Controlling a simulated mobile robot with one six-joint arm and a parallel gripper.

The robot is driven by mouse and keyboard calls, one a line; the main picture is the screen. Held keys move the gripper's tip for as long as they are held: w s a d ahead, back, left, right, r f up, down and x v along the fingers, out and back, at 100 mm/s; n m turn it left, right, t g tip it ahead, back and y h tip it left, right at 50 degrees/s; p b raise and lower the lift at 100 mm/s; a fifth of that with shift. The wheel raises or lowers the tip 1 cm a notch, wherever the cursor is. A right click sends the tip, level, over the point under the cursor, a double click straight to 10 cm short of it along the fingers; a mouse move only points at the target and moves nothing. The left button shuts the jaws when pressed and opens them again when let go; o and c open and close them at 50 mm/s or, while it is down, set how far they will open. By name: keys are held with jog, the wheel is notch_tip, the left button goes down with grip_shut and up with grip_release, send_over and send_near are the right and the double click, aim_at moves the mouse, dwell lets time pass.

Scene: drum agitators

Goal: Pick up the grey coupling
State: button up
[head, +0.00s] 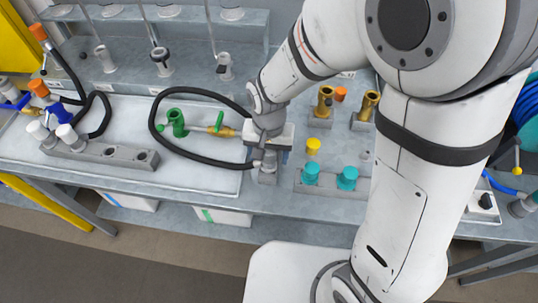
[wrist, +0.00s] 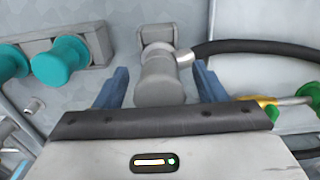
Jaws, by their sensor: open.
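The grey coupling (wrist: 158,85) is a stubby grey cylinder in the middle of the wrist view, with a black hose joined at its right side. Its far end meets a grey block (wrist: 156,35). My gripper (wrist: 161,82) is open, with one blue finger on each side of the coupling. Gaps show between fingers and coupling, though their near ends are hidden by the gripper body. In the head view my gripper (head: 268,152) is over the coupling (head: 266,169) at the tray's right end, hiding much of it.
Two teal couplings (head: 347,176) stand in a grey rack to the right, close beside my gripper. The black hose (head: 155,120) loops left across the white tray (head: 200,175), around a green fitting (head: 177,122). Brass fittings (head: 324,102) stand behind on the right.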

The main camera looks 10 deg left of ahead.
jog(key=shift+f, duration=0.2)
jog(key=shift+c, duration=0.5)
jog(key=c, duration=1.2)
